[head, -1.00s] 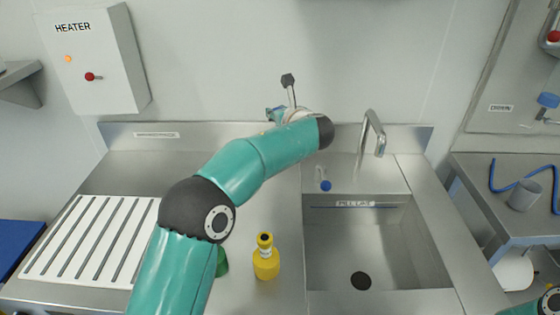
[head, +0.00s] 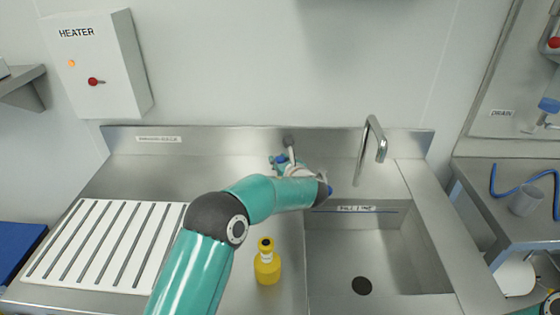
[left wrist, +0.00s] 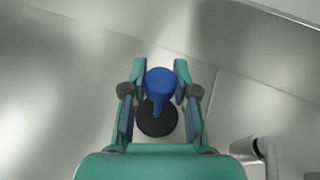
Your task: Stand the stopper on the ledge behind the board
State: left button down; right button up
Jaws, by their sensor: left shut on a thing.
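The stopper (left wrist: 160,82), with a blue knob and stem above a round black base, is between the fingers of my left gripper (left wrist: 161,68) in the left wrist view. The gripper is shut on it. In the head view my left gripper (head: 279,161) is low over the back of the steel counter, behind my wrist, and the stopper cannot be made out clearly there. The white ribbed board (head: 98,240) lies at the left. The steel ledge (head: 200,139) runs along the wall behind it. My right gripper is not clearly in view.
A yellow bottle (head: 267,264) stands near my left forearm. The sink (head: 400,262) is on the right, with a tall tap (head: 372,140) behind it. A small blue knob (head: 330,191) shows beside my wrist. The counter behind the board is clear.

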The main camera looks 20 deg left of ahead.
pick_arm(q)
jog(key=c, duration=0.9)
grip_release()
jog(key=shift+f, duration=0.1)
jog(key=shift+s+d+r, duration=0.2)
jog(key=shift+s+d, duration=0.15)
jog(key=shift+s, duration=0.05)
jog(key=b+v, duration=0.3)
jog(key=v, duration=0.8)
jog(key=shift+r, duration=0.1)
